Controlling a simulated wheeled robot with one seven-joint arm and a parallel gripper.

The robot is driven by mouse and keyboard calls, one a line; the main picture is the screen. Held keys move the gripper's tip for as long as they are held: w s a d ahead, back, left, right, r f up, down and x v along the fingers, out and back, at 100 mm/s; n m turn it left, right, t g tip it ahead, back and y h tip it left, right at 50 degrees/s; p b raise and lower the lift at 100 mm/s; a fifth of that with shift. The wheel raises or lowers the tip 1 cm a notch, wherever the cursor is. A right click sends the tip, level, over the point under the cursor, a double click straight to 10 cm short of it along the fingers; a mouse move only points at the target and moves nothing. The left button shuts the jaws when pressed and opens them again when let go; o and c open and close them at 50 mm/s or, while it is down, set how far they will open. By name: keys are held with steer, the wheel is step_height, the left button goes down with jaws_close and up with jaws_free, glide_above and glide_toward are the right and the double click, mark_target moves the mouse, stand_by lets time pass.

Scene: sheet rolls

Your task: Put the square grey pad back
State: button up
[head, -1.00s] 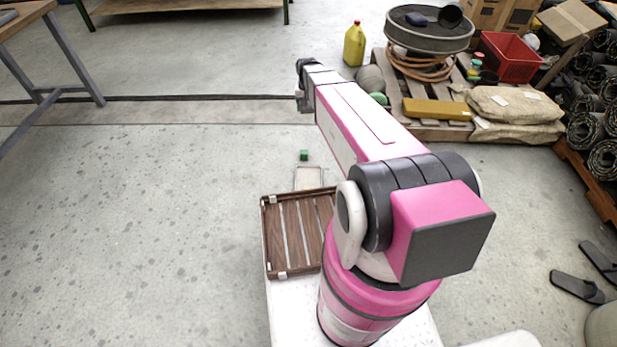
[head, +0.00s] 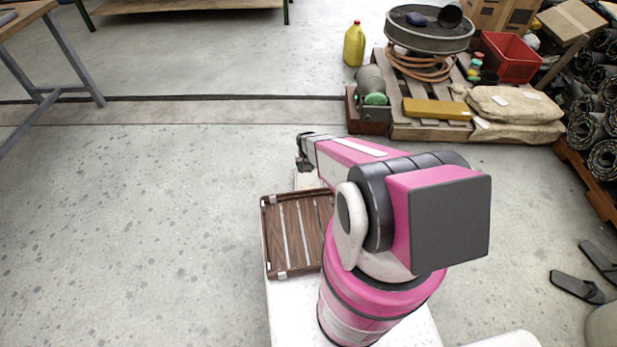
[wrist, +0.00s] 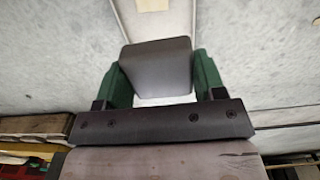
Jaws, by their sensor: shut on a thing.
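The square grey pad (wrist: 157,68) shows in the wrist view. It sits between the two green fingers of my gripper (wrist: 156,78), which are shut on it from both sides. In the head view my gripper (head: 303,160) is low, just beyond the far edge of the brown slatted tray. The pad cannot be made out there. A small pale tray (head: 304,181) lies behind the slatted tray, partly hidden by my gripper and arm. Whether the pad touches anything below is not visible.
The brown slatted tray (head: 290,235) is beside my arm's base. A pallet (head: 428,128) with hose, a yellow box and sacks stands at the back right. A yellow jug (head: 354,45) stands near it. A table (head: 50,60) is at the left. The floor between is clear.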

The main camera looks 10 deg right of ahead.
step_height(320, 180, down, 6)
steer(key=s, duration=0.2)
glide_above(309, 176)
step_height(309, 176, down, 7)
steer(key=shift+w+a+f, duration=0.1)
steer(key=shift+a, duration=0.05)
steer(key=shift+f, duration=1.9)
steer(key=shift+f, duration=0.2)
steer(key=o, duration=1.1)
steer(key=shift+r, duration=0.1)
